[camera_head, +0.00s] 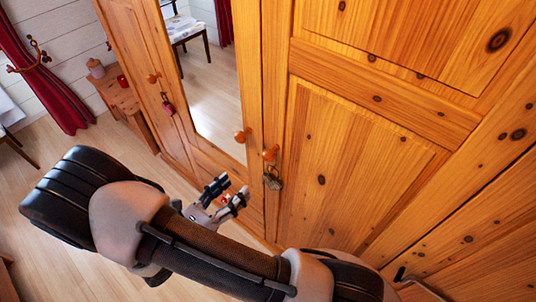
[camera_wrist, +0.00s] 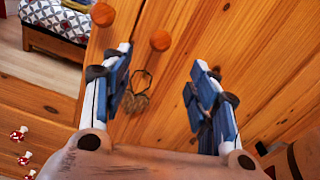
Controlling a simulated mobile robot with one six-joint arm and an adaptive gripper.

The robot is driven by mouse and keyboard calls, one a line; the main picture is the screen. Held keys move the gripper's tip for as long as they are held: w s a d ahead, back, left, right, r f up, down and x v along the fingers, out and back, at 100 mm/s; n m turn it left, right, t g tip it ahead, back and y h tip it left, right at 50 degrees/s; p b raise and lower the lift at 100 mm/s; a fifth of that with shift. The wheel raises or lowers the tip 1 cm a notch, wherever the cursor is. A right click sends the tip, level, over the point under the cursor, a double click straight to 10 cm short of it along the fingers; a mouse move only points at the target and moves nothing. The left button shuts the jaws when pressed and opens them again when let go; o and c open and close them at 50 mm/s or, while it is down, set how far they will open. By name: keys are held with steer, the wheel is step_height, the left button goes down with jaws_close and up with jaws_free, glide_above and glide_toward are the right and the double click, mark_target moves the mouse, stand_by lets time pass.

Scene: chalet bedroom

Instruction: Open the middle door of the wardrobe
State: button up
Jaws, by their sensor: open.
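The pine wardrobe's middle door (camera_head: 220,160) carries a tall mirror (camera_head: 205,80) and looks shut. Its round orange knob (camera_head: 242,135) is on the right edge and also shows at the top of the wrist view (camera_wrist: 103,14). A second knob (camera_head: 270,154) sits close to its right on the right door (camera_head: 350,170); it also shows in the wrist view (camera_wrist: 160,41). My gripper (camera_head: 230,188) is open and empty, below and slightly left of the two knobs in the head view. In the wrist view, the second knob appears just beyond my spread fingers (camera_wrist: 162,62). Neither knob is held.
Keys (camera_head: 272,178) hang below the right door's knob. The left door (camera_head: 137,60) has a knob (camera_head: 153,77) and a pink-tagged key (camera_head: 168,105). A small wooden cabinet (camera_head: 122,98) stands farther left, near a red curtain (camera_head: 45,70).

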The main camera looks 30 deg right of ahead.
mark_target(265, 158)
steer(key=b+x, duration=0.2)
steer(key=x, duration=1.3)
steer(key=shift+d, duration=0.15)
steer(key=shift+f, duration=0.1)
jaws_close()
